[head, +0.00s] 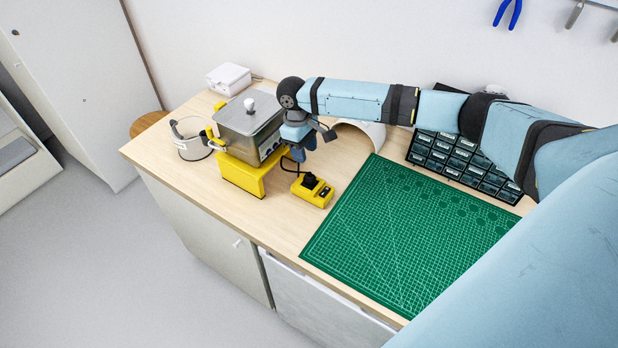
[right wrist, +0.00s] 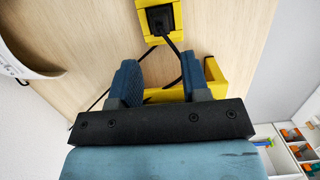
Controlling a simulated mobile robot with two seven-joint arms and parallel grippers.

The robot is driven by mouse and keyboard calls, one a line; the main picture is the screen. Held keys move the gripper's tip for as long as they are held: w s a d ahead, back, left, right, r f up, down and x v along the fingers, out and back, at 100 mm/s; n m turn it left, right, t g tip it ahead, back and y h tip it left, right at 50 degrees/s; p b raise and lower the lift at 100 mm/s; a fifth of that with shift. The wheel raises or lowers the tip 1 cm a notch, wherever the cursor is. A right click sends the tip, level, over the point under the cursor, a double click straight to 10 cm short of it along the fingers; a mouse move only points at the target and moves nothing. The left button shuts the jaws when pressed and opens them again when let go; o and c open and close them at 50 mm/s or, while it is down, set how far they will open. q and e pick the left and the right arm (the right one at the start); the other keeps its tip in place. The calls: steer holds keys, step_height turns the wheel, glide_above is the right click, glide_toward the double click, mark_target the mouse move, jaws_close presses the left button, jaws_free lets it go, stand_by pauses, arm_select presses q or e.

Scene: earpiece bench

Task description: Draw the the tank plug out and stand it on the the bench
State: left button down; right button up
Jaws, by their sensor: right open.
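The black tank plug (head: 310,181) sits in the yellow socket box (head: 323,196) on the bench (head: 285,215). A black cable runs from it toward the metal tank (head: 245,118). In the right wrist view the plug (right wrist: 160,18) is seated in the socket box (right wrist: 144,26), ahead of my fingers. My right gripper (head: 303,149) is open and empty, beside the tank and above the bench, up and left of the plug. Its two blue fingers also show in the right wrist view (right wrist: 160,82), with the cable passing beyond them. My left gripper is not in view.
The tank rests on a yellow stand (head: 240,178). A clear jar (head: 192,145) stands left of it and a white box (head: 229,78) behind. A green mat (head: 400,230) and dark drawer units (head: 460,165) lie to the right. Bare bench shows in front of the socket box.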

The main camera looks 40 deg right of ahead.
mark_target(309, 174)
steer(key=f+b, duration=0.6)
steer(key=shift+s+d+f, duration=0.2)
steer(key=shift+s+f, duration=0.05)
steer(key=shift+s, duration=0.15)
steer(key=shift+s+f, duration=0.15)
steer(key=shift+f, duration=0.1)
steer(key=shift+s+d+f, duration=0.1)
steer(key=shift+f, duration=0.8)
jaws_close()
steer(key=shift+r, duration=0.15)
